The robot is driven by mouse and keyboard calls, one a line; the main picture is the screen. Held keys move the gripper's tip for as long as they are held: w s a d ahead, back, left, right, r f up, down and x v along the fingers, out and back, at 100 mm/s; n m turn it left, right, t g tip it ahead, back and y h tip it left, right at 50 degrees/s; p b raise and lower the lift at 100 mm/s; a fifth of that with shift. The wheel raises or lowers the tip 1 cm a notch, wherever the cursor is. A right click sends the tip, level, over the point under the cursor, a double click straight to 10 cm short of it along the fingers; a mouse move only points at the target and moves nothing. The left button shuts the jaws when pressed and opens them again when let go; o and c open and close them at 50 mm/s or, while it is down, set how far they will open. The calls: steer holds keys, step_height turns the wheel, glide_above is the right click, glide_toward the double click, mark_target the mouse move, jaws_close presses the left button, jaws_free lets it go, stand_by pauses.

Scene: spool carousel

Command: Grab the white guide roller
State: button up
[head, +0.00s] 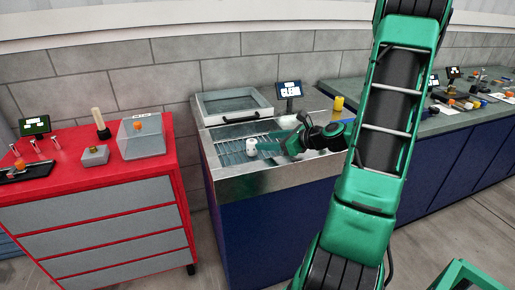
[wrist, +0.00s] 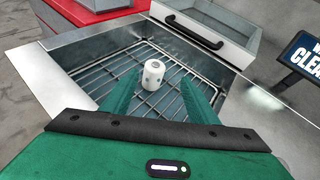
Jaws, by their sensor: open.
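In the wrist view, my gripper's fingertips (wrist: 160,84) lie to the left and right of the roller's lower part. I cannot tell whether either finger touches it.
A lidded metal tray (head: 234,104) with a dark handle (wrist: 194,30) borders the basin's back. A yellow cylinder (head: 338,103) stands at the back right.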

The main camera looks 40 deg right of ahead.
mark_target(252, 147)
steer(key=shift+w+a+f+m+y, duration=0.2)
steer(key=shift+w+a+m+y, duration=0.15)
steer(key=shift+w+a, duration=0.3)
steer(key=x, duration=1)
steer(key=shift+w, duration=0.1)
steer(key=c, duration=1.4)
steer(key=shift+o, duration=0.2)
steer(key=shift+r, duration=0.15)
